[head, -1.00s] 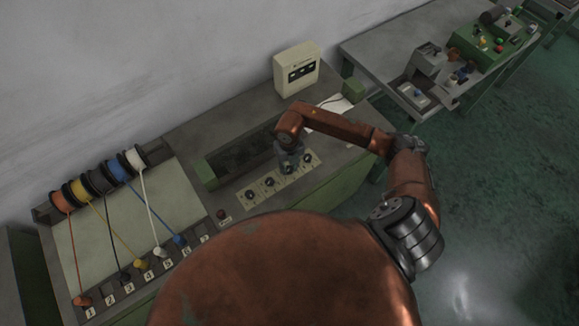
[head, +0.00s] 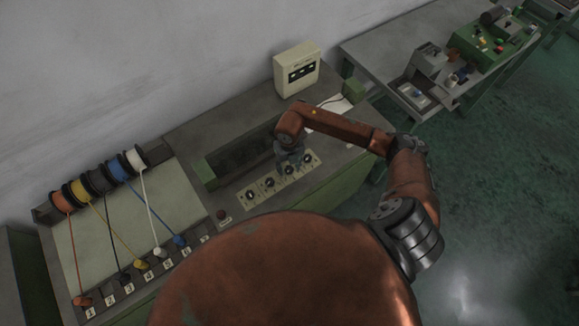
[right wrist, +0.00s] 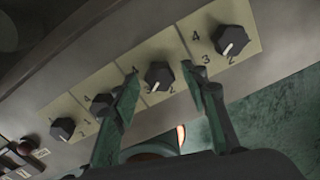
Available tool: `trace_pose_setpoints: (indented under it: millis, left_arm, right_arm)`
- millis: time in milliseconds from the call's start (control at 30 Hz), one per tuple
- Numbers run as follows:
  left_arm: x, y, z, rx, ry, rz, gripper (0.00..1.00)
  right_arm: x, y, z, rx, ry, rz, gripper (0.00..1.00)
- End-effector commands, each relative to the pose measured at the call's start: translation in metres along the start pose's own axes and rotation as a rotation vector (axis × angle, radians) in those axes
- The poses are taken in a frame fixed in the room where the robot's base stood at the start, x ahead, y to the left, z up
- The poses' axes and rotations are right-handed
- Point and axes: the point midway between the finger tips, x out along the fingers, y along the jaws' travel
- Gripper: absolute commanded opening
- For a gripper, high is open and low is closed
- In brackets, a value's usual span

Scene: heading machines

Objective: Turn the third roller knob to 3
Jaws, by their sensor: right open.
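The pale knob panel (head: 259,190) on the workbench carries a row of dark roller knobs. The third knob from the left (right wrist: 158,75) shows in the right wrist view, with a white pointer mark on its lower left side and digits beside it. The pointer is towards the 3 and 2 side; the exact digit is hard to tell. My right gripper (right wrist: 162,70) is open, with one finger on each side of this knob; contact cannot be told. In the head view my right gripper (head: 290,158) is over the panel and partly hides this knob. My left gripper is not in view.
The fourth knob (right wrist: 230,40) is close right of my fingers, the second knob (right wrist: 103,104) close left. A red button (head: 221,214) is left of the panel. Wire spools (head: 97,180) stand farther left, and a cream box (head: 296,68) stands behind.

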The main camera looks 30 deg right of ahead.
Motion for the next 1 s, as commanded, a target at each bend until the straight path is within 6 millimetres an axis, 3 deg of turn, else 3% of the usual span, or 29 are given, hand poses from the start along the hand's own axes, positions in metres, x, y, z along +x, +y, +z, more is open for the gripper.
trace_pose_setpoints:
  millis: [167, 633, 800, 1000]
  left_arm:
    - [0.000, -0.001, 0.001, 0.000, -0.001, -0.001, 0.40]
    - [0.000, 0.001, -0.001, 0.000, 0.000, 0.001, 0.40]
    - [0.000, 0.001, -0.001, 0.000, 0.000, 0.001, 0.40]
    - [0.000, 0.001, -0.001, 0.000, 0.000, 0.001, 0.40]
  right_arm:
    - [-0.014, 0.000, 0.001, -0.001, -0.003, -0.001, 0.41]
    - [-0.103, -0.001, 0.001, 0.000, -0.003, -0.001, 0.41]
    - [-0.117, 0.000, 0.001, 0.000, -0.002, 0.000, 0.41]
    - [-0.120, 0.000, 0.000, 0.000, -0.001, 0.000, 0.41]
